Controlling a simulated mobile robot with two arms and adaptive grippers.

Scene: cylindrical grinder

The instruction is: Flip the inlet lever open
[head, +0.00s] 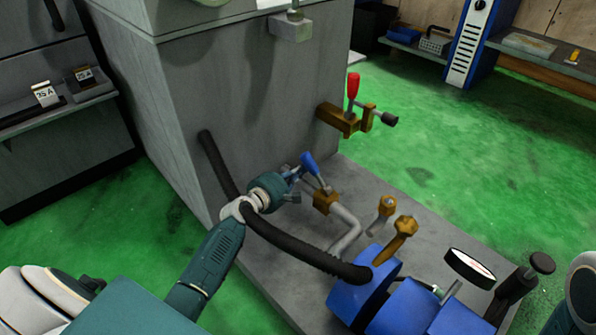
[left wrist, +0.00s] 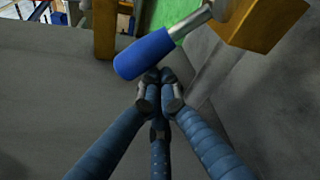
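A lever with a blue handle (head: 309,163) and a metal stem sits on a brass valve (head: 325,201) beside the grey machine body. The handle tilts up and to the left in the head view. In the left wrist view the blue handle (left wrist: 158,54) lies just past my fingertips, with part of the brass valve (left wrist: 262,22) at upper right. My left gripper (head: 296,182) is beside the handle; its fingers (left wrist: 158,87) are drawn together with nothing between them. I cannot tell whether the fingertips touch the handle.
A red-handled lever (head: 353,86) on a brass fitting is mounted higher on the grey cabinet (head: 240,90). A black hose (head: 300,253) runs past my left wrist to a blue pump (head: 365,298). Brass handles (head: 403,228) and a gauge (head: 469,268) stand at right. Green floor is open beyond.

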